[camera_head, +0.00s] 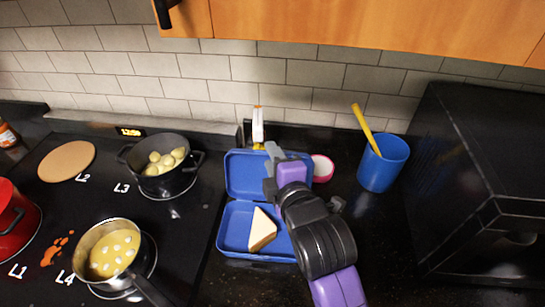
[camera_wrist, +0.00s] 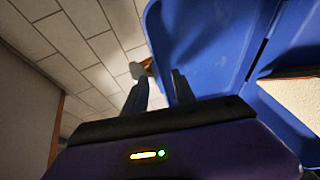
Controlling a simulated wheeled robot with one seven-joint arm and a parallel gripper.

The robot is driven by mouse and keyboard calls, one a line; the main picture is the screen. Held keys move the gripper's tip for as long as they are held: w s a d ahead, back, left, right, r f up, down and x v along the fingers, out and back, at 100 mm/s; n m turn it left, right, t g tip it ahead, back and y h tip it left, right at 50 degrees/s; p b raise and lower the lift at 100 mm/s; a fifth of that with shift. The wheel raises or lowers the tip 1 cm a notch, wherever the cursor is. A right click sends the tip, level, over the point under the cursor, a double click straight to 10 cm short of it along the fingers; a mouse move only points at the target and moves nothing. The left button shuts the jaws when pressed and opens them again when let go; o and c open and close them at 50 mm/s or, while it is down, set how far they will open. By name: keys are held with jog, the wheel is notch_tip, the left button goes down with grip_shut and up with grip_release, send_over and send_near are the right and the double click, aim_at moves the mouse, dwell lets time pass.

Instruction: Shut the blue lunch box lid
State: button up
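The blue lunch box stands on the counter with its lid (camera_head: 243,173) raised at the back and its base (camera_head: 234,225) open toward me. A pale sandwich wedge (camera_head: 262,230) lies in the base; part of it also shows in the wrist view (camera_wrist: 296,98). My gripper (camera_head: 271,158) is over the lid's right part, hiding some of it. In the wrist view my gripper (camera_wrist: 160,88) has its fingers apart with nothing held. One finger overlaps the blue lid (camera_wrist: 205,45) and the other lies past its edge. I cannot tell whether they touch it.
A black pot (camera_head: 163,168) of round pale food and a pan (camera_head: 110,252) sit on the stove at left. A pink-rimmed bowl (camera_head: 322,168) is right behind my gripper. A blue cup (camera_head: 383,163) and a black microwave (camera_head: 470,190) stand at right. A tiled wall (camera_head: 210,75) is behind.

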grip_shut()
dwell(1.4)
